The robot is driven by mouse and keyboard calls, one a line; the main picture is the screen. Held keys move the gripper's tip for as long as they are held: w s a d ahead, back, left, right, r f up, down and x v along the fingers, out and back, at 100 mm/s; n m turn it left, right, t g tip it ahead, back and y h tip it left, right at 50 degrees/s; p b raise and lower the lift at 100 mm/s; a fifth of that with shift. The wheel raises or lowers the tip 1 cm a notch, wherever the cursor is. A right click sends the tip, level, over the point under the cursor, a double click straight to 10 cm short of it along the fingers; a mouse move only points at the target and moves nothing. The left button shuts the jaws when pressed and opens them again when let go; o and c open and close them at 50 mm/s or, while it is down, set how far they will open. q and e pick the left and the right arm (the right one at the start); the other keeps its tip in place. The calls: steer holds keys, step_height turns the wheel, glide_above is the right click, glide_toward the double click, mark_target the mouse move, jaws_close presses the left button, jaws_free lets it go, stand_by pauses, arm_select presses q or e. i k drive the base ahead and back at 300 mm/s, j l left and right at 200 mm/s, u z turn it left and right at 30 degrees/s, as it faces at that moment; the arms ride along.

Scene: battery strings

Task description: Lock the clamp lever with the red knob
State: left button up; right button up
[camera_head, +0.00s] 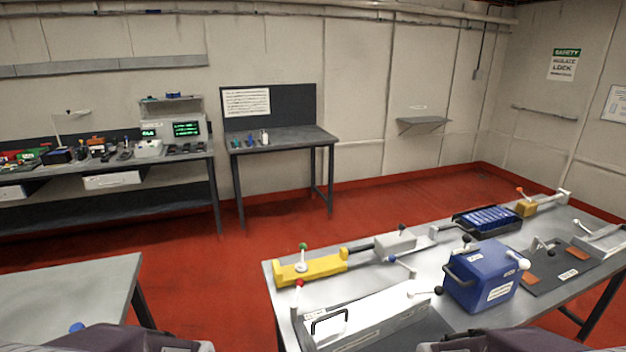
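The red knob (298,283) tops a short lever near the left edge of the right-hand table. Whether the red-knobbed lever is clamped is too small to tell. Neither of my grippers is in view; only parts of my arms show at the bottom edge.
A blue box (484,276) with a black handle and white knob stands right of the fixture. Several other levers, a black tray of blue cells (487,220) and a grey tray (604,241) share the table. Red floor lies open between this table and the grey table (72,290) at left.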

mark_target(299, 283)
steer(key=i+j+z, duration=0.25)
steer(key=z, duration=0.2)
steer(key=i+j+z, duration=0.25)
steer(key=z, duration=0.25)
